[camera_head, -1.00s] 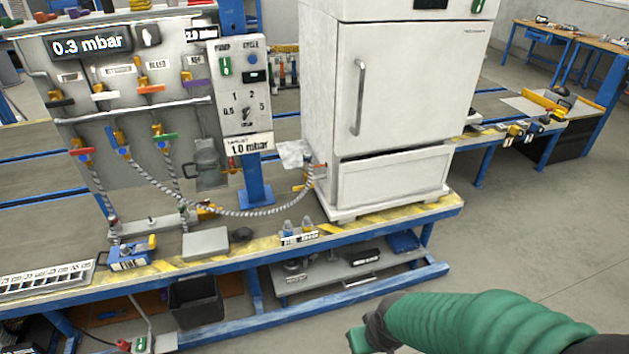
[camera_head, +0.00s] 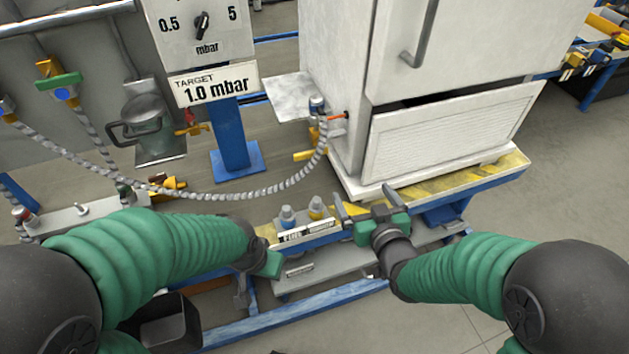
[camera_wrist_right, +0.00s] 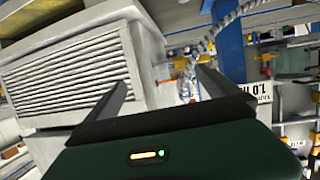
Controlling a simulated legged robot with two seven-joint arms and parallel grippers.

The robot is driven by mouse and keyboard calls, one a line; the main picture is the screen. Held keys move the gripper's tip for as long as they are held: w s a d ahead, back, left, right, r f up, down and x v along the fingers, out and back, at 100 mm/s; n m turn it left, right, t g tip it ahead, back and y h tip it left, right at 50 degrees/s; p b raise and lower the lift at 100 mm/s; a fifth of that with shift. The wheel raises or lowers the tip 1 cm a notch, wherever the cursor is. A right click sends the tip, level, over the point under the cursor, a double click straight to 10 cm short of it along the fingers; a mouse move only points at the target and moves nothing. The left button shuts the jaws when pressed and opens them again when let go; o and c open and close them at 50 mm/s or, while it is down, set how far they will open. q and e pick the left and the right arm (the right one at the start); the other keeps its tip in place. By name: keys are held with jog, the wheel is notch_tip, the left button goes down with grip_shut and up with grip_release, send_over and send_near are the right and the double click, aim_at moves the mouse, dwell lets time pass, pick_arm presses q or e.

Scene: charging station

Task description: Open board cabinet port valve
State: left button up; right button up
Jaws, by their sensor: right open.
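The white board cabinet (camera_head: 440,130) stands at the right of the bench. On its lower left side is the port valve (camera_head: 336,117), with a small orange-red handle, beside the end of a ribbed hose (camera_head: 280,186). My right gripper (camera_head: 365,199) is open and empty, low in front of the cabinet's base and apart from the valve.
A small rack (camera_head: 308,234) with two capped fittings sits at the bench edge near my grippers. A yellow handle (camera_head: 305,155) lies below the port. A blue post (camera_head: 235,150) carries the target sign. The hose sags across the bench. A dark bin (camera_head: 172,330) is below.

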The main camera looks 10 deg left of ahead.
aim_at(312, 153)
jog(key=s+a+f+n+t+y+b, duration=0.1)
jog(key=a+f+t+y+b, duration=0.15)
jog(key=a, duration=0.35)
jog(key=shift+g+y, duration=0.25)
jog(key=shift+y, duration=0.2)
jog(key=b+x, duration=0.1)
jog(key=x, duration=0.4)
jog(key=b+x, duration=0.1)
jog(key=x, duration=0.4)
jog(key=b+x, duration=0.2)
jog(key=x, duration=0.3)
jog(key=shift+w+a+r, duration=0.15)
jog(key=shift+a+r, duration=0.15)
jog(key=shift+a, duration=0.15)
jog(key=shift+w+a+r, duration=0.15)
jog(key=shift+w+a, duration=0.15)
jog(key=shift+w, duration=0.15)
jog(key=c, duration=1.9)
pick_arm(q)
jog(key=s+x, duration=0.2)
jog(key=x, duration=0.7)
jog(key=shift+s+d+f, duration=0.15)
jog(key=shift+s+f, duration=0.15)
jog(key=shift+f, duration=0.1)
